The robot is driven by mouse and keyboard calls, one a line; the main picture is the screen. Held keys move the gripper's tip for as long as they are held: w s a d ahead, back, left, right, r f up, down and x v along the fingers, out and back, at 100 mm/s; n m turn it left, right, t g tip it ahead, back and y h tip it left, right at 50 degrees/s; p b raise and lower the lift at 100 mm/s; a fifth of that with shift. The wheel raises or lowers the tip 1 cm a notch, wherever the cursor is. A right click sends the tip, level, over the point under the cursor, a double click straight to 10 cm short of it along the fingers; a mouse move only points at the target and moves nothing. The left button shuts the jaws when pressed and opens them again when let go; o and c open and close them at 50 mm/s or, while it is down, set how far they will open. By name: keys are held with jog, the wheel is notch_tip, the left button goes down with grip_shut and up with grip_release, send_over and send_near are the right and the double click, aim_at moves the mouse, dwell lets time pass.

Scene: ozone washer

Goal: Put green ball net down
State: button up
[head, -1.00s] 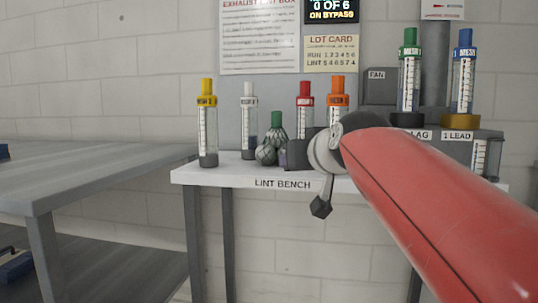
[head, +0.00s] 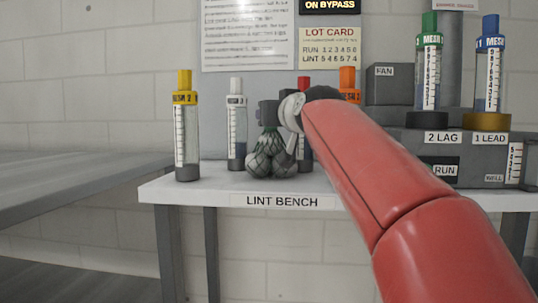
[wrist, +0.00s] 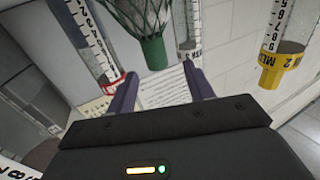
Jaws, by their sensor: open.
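The green ball net (head: 268,160), a dark green mesh around several grey balls, stands on the lint bench (head: 225,188) between the white-capped tube and the red-capped tube. My gripper (head: 268,113) is at the top of the net in the head view and hides its neck. In the wrist view, the net's green gathered neck (wrist: 153,54) shows just beyond the spread fingers of my gripper (wrist: 160,88). The fingers are open with nothing between them. The net rests on the bench, apart from the fingers as far as I can tell.
Yellow-capped (head: 186,130), white-capped (head: 236,130), red-capped (head: 304,150) and orange-capped (head: 348,85) tubes stand close around. Green (head: 428,75) and blue (head: 489,70) tubes stand in holders at right. A grey table (head: 70,175) is at left. The bench's front left is clear.

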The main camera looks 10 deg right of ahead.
jog(key=w+p, duration=0.1)
jog(key=w, duration=0.4)
jog(key=shift+w, duration=0.3)
grip_shut()
